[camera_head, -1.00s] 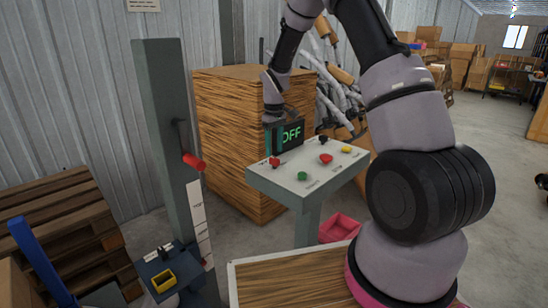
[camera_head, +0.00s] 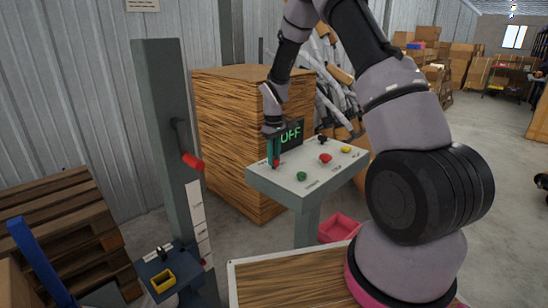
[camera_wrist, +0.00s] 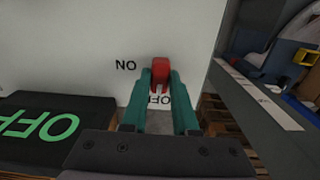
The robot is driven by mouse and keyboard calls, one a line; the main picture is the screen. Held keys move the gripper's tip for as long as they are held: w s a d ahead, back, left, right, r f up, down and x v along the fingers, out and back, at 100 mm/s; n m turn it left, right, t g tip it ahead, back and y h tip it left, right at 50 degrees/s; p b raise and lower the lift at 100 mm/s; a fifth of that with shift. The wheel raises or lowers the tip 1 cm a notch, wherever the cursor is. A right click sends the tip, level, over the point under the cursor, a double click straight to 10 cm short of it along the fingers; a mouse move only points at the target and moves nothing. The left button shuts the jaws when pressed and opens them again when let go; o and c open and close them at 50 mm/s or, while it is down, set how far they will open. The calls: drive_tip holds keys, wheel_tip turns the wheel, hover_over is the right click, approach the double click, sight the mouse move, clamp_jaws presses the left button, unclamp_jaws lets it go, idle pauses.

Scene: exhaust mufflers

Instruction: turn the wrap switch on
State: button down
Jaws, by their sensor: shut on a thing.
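The wrap switch is a small red switch (camera_wrist: 160,70) on the pale control panel (camera_head: 300,162). In the wrist view it stands between the tips of my green gripper fingers, with letters reading "NO" to its left and a partly hidden "OFF" label below it. My gripper (camera_head: 274,158) points down at the panel's left part and is shut on the switch. In the head view the switch (camera_head: 276,164) shows only as a bit of red at the fingertips. A dark display (camera_head: 291,135) behind it reads "OFF" in green; it also shows in the wrist view (camera_wrist: 45,125).
A green button (camera_head: 301,176), a red knob (camera_head: 325,158), a yellow button (camera_head: 346,149) and a black knob (camera_head: 322,139) share the panel. A grey post with a red-handled lever (camera_head: 192,161) stands left.

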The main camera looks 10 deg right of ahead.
drive_tip(key=shift+m, duration=0.3)
drive_tip(key=m, duration=0.8)
drive_tip(key=shift+m, duration=0.4)
drive_tip(key=m, duration=0.4)
drive_tip(key=shift+m, duration=2.2)
drive_tip(key=c, duration=0.7)
unclamp_jaws()
